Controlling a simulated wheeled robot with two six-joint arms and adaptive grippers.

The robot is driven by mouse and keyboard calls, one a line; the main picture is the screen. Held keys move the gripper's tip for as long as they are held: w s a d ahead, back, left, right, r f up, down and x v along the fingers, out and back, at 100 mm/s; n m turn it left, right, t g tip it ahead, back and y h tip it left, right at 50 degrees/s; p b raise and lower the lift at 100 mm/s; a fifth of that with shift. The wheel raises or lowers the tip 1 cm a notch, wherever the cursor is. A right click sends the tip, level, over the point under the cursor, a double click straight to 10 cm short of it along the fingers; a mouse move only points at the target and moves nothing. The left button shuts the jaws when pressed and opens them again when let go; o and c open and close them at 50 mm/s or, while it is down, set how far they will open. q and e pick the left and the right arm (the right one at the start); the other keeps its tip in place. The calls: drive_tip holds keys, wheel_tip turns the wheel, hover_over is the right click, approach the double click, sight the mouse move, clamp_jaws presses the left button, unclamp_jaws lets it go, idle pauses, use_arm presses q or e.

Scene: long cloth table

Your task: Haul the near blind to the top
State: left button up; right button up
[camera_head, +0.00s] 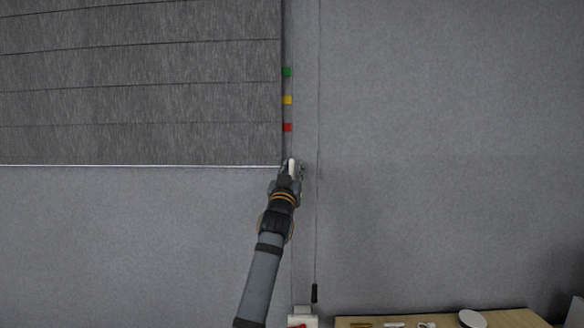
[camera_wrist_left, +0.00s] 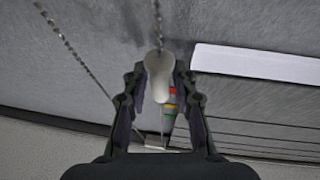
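The grey blind (camera_head: 140,85) hangs at the upper left in the head view. Its pale bottom bar is level with the space just above my left gripper, and it also shows in the left wrist view (camera_wrist_left: 255,64). A white pull knob (camera_wrist_left: 158,76) on a beaded cord (camera_wrist_left: 157,22) sits between the fingers of my left gripper (camera_wrist_left: 159,80), which appear closed against its sides. In the head view my left gripper (camera_head: 291,168) is just below the red marker (camera_head: 287,127), beside the blind's lower right corner. My right gripper is out of view.
Yellow (camera_head: 287,100) and green (camera_head: 287,72) markers sit above the red one. A second cord (camera_head: 317,200) with a black end piece (camera_head: 314,293) hangs to the right. A white box (camera_head: 302,316) and a wooden surface (camera_head: 500,318) with small items are below.

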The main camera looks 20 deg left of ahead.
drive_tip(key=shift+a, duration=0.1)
use_arm(q)
clamp_jaws()
drive_tip(key=shift+f, duration=0.1)
